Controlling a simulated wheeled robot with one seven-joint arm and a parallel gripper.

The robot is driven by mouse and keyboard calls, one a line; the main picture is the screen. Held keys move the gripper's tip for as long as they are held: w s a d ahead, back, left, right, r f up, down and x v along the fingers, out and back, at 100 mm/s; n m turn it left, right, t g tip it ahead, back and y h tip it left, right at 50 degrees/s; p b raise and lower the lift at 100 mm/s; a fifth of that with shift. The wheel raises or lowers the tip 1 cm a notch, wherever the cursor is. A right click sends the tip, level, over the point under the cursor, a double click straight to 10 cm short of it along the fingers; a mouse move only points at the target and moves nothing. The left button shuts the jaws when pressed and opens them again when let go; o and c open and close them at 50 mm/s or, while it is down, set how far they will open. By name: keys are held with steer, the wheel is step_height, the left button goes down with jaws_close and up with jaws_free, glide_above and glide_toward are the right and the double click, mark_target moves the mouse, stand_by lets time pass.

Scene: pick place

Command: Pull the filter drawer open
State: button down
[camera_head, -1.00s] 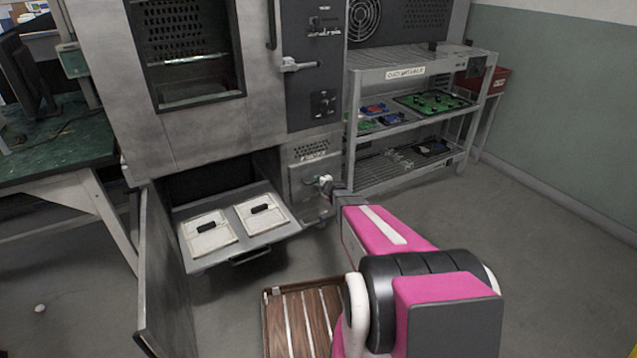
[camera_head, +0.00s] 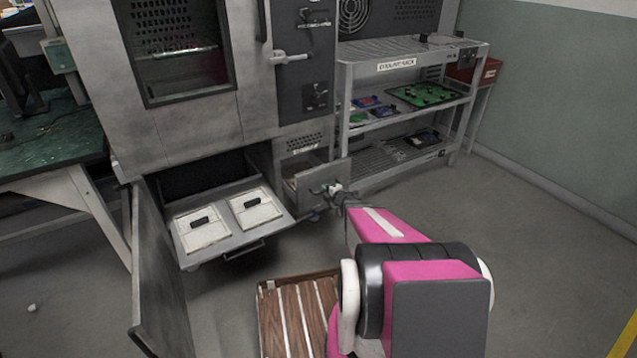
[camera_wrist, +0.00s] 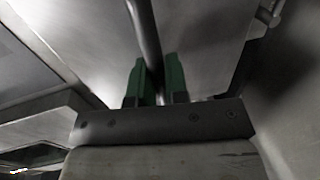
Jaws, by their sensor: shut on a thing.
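The small grey filter drawer (camera_head: 313,190) sits low on the cabinet, right of a wide tray. Its front stands out from the cabinet, and a gap into it shows behind the front. My gripper (camera_head: 334,189) is at the handle of this front in the head view, small and partly hidden by my arm. In the wrist view my gripper's two green fingers (camera_wrist: 154,72) are shut around a dark round handle bar (camera_wrist: 143,25), in front of a grey metal panel (camera_wrist: 90,40).
A pulled-out tray (camera_head: 228,250) with two white panels lies left of the drawer, beside an open door (camera_head: 160,275). A wooden slatted pallet (camera_head: 290,320) lies on the floor in front. A metal rack (camera_head: 400,145) stands right. Floor at right is clear.

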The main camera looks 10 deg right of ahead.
steer(key=f+v, duration=0.1)
steer(key=v, duration=0.7)
steer(key=f+v, duration=0.2)
steer(key=v, duration=0.6)
steer(key=shift+s+d+f, duration=0.2)
steer(key=shift+s, duration=0.55)
steer(key=c, duration=1.1)
jaws_free()
steer(key=shift+c, duration=0.2)
steer(key=shift+s, duration=0.1)
